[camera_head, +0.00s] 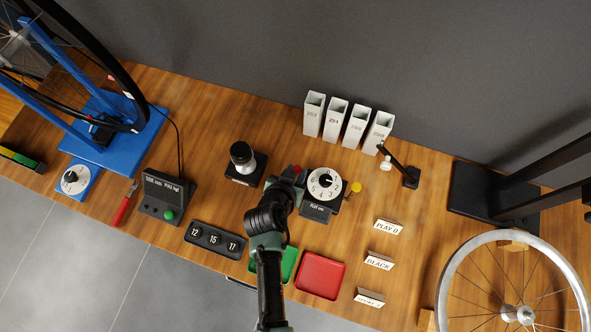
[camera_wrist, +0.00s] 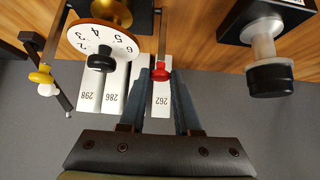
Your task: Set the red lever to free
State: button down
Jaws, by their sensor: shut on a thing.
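The red lever (camera_head: 296,169) has a red knob and stands at the left side of a black device with a white numbered dial (camera_head: 324,183). In the wrist view the red knob (camera_wrist: 161,75) sits between my two fingertips, with a thin rod running up from it. My gripper (camera_wrist: 160,82) is shut on this knob. In the head view my gripper (camera_head: 292,178) reaches the lever from the front, and my wrist hides part of it. The dial (camera_wrist: 103,48) has a black center knob. The lever's setting cannot be read.
A yellow knob (camera_head: 356,187) is at the dial's right. A black-capped cylinder on a base (camera_head: 243,158) stands to the left. Several white numbered boxes (camera_head: 336,119) stand behind. A green tray (camera_head: 287,264) and a red tray (camera_head: 320,275) lie in front, close to my arm.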

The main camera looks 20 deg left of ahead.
jog(key=shift+s+f, duration=0.3)
jog(key=shift+f, duration=0.05)
jog(key=c, duration=1)
grip_release()
jog(key=o, duration=0.4)
jog(key=shift+w+r, duration=0.1)
jog(key=shift+r, duration=0.05)
jog(key=p+v, duration=0.1)
jog(key=v, duration=1.2)
jog(key=shift+p, duration=0.35)
